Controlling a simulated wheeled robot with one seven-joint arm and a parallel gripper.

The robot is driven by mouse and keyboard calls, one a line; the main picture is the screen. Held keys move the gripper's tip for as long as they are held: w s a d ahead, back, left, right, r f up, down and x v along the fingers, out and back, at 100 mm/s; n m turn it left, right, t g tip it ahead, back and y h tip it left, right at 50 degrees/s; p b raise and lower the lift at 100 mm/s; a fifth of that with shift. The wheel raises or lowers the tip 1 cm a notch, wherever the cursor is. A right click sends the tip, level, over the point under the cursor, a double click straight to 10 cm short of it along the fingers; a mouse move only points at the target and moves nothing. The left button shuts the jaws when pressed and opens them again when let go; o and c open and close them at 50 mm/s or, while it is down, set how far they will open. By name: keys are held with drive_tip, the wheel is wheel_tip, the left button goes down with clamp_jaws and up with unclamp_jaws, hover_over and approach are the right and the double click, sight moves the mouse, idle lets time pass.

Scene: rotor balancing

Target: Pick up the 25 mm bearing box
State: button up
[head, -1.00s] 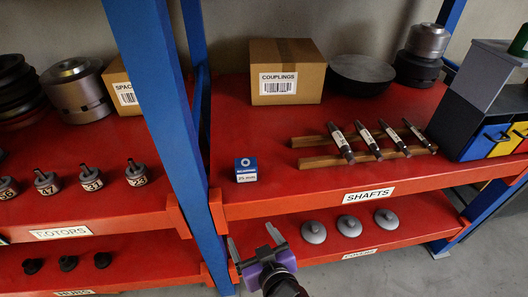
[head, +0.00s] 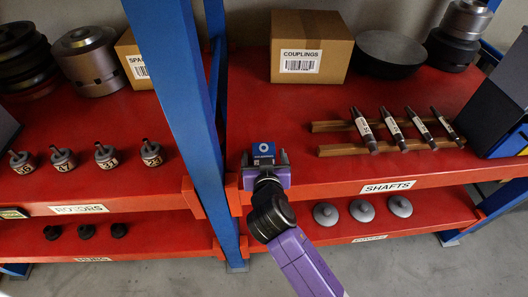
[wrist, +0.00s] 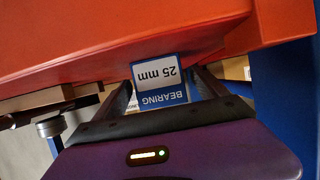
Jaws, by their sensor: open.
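The 25 mm bearing box (head: 263,151) is a small blue and white box on the red upper shelf, near its front edge by the blue post. My gripper (head: 264,165) is in front of it and hides its lower part in the head view. In the wrist view the box (wrist: 160,83) shows upside down with its "25 mm" and "BEARING" label. It sits between the two dark fingers of my gripper (wrist: 163,92), which are open on either side of it. I cannot tell whether either finger touches the box.
A blue post (head: 186,100) stands just left of my gripper. Shafts (head: 405,130) lie on a wooden rack to the right. The couplings carton (head: 309,47) stands behind. The red upper shelf (head: 255,105) is clear between the box and the carton.

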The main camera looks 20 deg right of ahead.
drive_tip(key=shift+w+d+f, duration=0.2)
drive_tip(key=shift+w+f, duration=0.05)
drive_tip(key=shift+w, duration=0.35)
drive_tip(key=c, duration=1.6)
